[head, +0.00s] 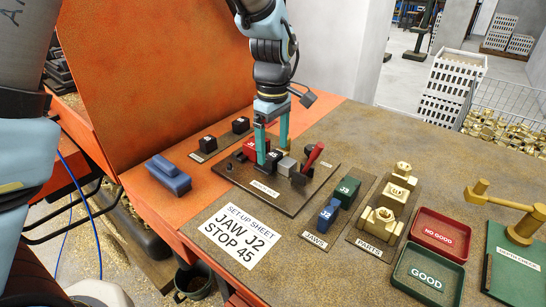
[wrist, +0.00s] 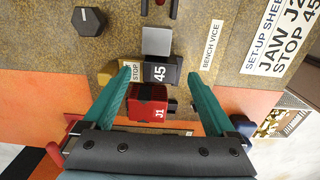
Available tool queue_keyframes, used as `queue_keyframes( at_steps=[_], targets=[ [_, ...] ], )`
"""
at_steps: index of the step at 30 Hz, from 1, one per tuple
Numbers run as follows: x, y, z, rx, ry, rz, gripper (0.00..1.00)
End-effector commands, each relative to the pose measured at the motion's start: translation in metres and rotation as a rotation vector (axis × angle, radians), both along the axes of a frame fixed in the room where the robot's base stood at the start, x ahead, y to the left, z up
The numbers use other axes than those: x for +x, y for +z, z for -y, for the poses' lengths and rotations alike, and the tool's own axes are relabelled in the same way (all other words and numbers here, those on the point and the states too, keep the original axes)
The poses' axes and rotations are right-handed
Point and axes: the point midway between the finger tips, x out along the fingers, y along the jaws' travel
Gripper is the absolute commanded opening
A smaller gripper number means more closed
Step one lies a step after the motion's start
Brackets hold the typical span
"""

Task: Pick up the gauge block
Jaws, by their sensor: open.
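No block carries the words "gauge block"; a black block marked 45 (head: 274,157) sits on the bench vice plate (head: 262,187). In the wrist view this block (wrist: 161,73) lies between my fingertips, with a red block marked J1 (wrist: 149,106) just below it and a plain grey block (wrist: 157,40) just above. The grey block (head: 287,166) also shows in the head view. My gripper (head: 272,149) is open, pointing down over the vice, its teal fingers on either side of the 45 block. My gripper also shows in the wrist view (wrist: 161,73). I cannot tell whether the fingers touch anything.
A red-handled lever (head: 313,157) rises at the vice's right. Black blocks (head: 208,144) stand on a strip at the left, near a blue brush-like object (head: 168,175). The set-up sheet (head: 240,234), jaws (head: 328,215), brass parts (head: 380,220) and trays (head: 430,272) lie in front and right.

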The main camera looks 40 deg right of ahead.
Motion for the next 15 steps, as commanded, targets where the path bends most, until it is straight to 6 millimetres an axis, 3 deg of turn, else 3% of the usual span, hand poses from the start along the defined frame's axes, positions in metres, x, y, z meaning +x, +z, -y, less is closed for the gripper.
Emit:
queue_keyframes(
  at_steps=[4, 11, 15],
  targets=[
    [-0.0002, -0.013, -0.0004, 0.001, 0.0, 0.0, 0.91],
    [-0.0001, -0.015, -0.0001, 0.0, -0.001, 0.0, 0.91],
    [-0.0001, -0.0148, 0.0, -0.001, -0.001, 0.0, 0.77]
  ],
)
